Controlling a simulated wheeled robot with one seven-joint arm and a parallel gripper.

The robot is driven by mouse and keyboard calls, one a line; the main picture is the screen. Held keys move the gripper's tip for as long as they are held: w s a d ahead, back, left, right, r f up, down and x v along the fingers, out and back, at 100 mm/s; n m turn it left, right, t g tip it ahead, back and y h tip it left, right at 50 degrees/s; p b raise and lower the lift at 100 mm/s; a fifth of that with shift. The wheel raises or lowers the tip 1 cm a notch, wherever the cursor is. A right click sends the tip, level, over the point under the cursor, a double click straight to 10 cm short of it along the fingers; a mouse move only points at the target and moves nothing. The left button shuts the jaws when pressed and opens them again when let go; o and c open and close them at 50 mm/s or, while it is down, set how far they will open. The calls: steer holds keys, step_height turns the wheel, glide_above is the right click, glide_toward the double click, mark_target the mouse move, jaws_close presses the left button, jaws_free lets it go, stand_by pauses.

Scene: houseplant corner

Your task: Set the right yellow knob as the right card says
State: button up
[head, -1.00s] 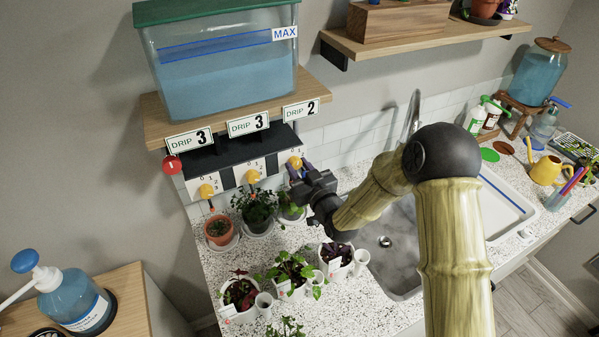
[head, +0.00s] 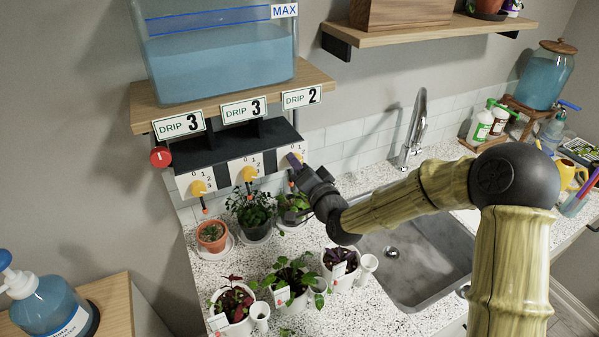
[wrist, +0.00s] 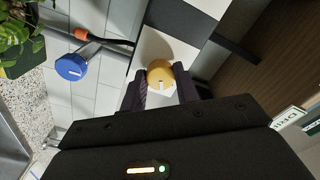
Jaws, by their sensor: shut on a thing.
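The right yellow knob (wrist: 160,74) sits between the two fingers of my gripper (wrist: 165,92) in the wrist view, and the gripper is shut on it. In the head view my gripper (head: 297,163) reaches the right end of the dial panel and hides most of that knob. A white pointer mark shows on the knob in the wrist view, but its dial numbers are hidden there. The right card (head: 302,97) reads DRIP 2.
A red knob (head: 160,156) is at the panel's left end. A water tank (head: 220,55) stands on the shelf above. Potted plants (head: 255,211) stand below the panel, close under my gripper. The sink (head: 415,258) lies to the right. A blue knob (wrist: 72,67) shows in the wrist view.

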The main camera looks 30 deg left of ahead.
steer(key=shift+m+b, duration=0.7)
steer(key=shift+m, duration=1)
steer(key=o, duration=1)
steer(key=shift+c, duration=0.2)
steer(key=b+v, duration=0.8)
steer(key=v, duration=0.9)
steer(key=shift+d, duration=0.2)
